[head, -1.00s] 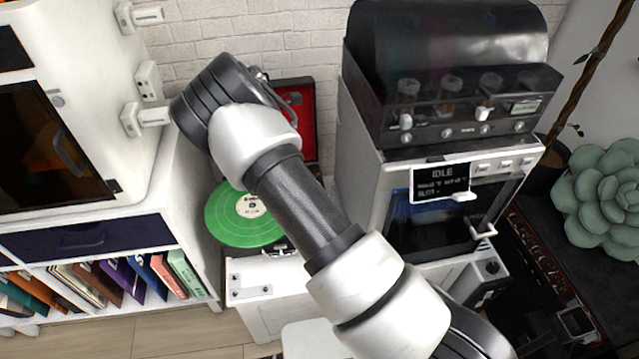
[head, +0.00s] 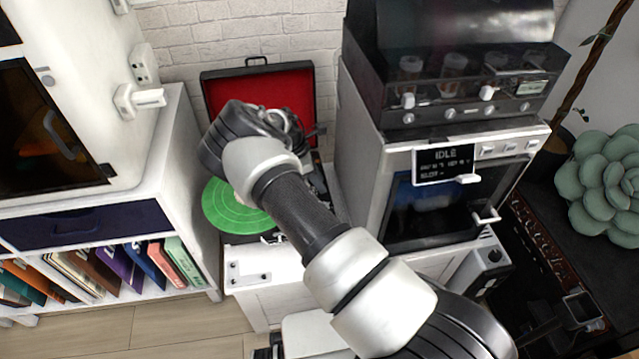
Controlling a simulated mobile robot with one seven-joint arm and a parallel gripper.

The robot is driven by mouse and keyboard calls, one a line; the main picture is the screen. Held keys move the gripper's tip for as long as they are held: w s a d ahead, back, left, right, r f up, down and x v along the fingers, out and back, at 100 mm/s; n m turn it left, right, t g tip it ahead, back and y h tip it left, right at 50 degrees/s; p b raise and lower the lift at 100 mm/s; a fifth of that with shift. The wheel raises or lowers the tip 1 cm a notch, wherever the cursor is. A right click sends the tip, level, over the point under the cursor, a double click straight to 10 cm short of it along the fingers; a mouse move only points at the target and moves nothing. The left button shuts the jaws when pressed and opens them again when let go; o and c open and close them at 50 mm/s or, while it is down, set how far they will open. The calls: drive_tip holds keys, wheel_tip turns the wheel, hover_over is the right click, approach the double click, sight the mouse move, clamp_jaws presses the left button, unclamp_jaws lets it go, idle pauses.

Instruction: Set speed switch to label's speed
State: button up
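A record player with an open lid, lined in red (head: 285,92), stands on a white cabinet against the brick wall. A green record (head: 232,208) lies on its platter. My arm reaches across the player from the lower right. Its wrist hides the record's centre label and much of the deck's right side. The speed switch cannot be made out in this view. My gripper is hidden behind my wrist, so its fingers do not show.
A white machine with a dark display reading IDLE (head: 444,165) stands close on the right. A white shelf unit with several books or record sleeves (head: 110,272) is on the left. A pale green succulent (head: 605,185) is at the far right.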

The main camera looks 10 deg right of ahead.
drive_tip(key=shift+d+f, duration=0.15)
drive_tip(key=shift+f, duration=0.2)
clamp_jaws()
idle(1.2)
